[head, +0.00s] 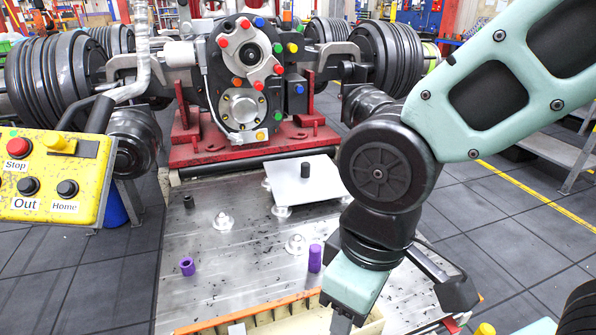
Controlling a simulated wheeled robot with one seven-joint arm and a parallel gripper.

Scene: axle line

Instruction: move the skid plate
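A flat, light grey plate (322,192) with an upright black knob on top, which looks like the skid plate, rests on round metal studs on the metal work table. It lies in front of the red stand. My gripper (342,322) is at the bottom of the head view, over a cream tray. It is nearer to me than the plate and apart from it. Its finger ends are cut off or hidden, so I cannot tell whether it is open or holds something. My arm covers the area just right of the plate.
The metal work table (205,260) has bare studs, a purple ring (187,266) and a purple cylinder (315,258). The cream tray (290,322) with an orange edge sits at the front. A yellow button box (60,178) is at left. The axle assembly (245,75) stands on a red stand (215,148) behind.

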